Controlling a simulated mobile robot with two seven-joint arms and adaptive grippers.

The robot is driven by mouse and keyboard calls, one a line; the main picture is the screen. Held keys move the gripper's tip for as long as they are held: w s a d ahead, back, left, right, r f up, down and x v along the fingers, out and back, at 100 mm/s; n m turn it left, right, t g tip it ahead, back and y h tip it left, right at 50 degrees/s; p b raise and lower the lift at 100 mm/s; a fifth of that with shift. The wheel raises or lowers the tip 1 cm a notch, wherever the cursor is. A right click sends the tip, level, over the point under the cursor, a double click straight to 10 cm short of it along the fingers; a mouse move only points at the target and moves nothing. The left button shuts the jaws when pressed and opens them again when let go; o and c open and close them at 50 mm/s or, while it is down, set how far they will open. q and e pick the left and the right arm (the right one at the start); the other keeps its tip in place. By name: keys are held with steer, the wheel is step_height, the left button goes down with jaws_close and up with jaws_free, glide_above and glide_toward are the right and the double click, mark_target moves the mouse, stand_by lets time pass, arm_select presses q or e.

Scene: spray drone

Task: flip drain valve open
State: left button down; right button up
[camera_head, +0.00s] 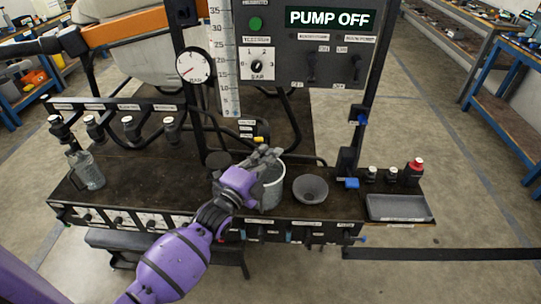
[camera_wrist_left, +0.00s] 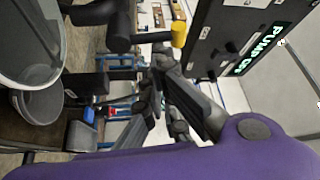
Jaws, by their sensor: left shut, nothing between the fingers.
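My left gripper (camera_head: 268,154) is shut and empty above the deck in the head view, partly in front of a clear grey container (camera_head: 272,188). A small yellow-tipped handle (camera_head: 259,140) sits just behind and left of the fingers, below a stack of small labels. In the left wrist view, the fingers (camera_wrist_left: 156,68) meet near the middle, and the yellow tip (camera_wrist_left: 179,33) shows above and beyond them, on a dark fitting. The labels are too small to read, so I cannot tell if this is the drain valve. My right gripper is not in view.
A control panel (camera_head: 297,20) reading PUMP OFF stands behind. A grey bowl (camera_head: 310,188) is right of the container. Blue handles (camera_head: 352,183) and a grey tray (camera_head: 399,207) are further right. A clear jug (camera_head: 88,170) and several nozzles stand left.

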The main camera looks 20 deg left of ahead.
mark_target(259, 142)
arm_select(q)
steer(key=a+n+t+y+b, duration=0.1)
steer(key=n, duration=0.3)
steer(key=a+n+t+y+b, duration=0.1)
steer(key=n+t+y+b, duration=0.1)
steer(key=n, duration=0.2)
steer(key=s+a+n+t+y+b, duration=0.1)
steer(key=n+y, duration=0.1)
steer(key=n, duration=0.2)
steer(key=shift+a, duration=0.3)
steer(key=shift+s+a+f+n+y+b, duration=0.15)
steer(key=shift+a+n+y+b, duration=0.2)
steer(key=shift+n+y, duration=1.05)
steer(key=shift+a+f+n+y+b, duration=0.25)
steer(key=shift+n+y, duration=0.6)
steer(key=shift+n, duration=0.95)
steer(key=shift+s+a+f+n+y+b, duration=0.1)
steer(key=shift+a+n+y+b, duration=0.25)
steer(key=shift+n+y, duration=1.05)
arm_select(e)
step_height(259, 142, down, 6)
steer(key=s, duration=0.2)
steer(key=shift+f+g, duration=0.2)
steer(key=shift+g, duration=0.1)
arm_select(q)
steer(key=shift+n, duration=0.5)
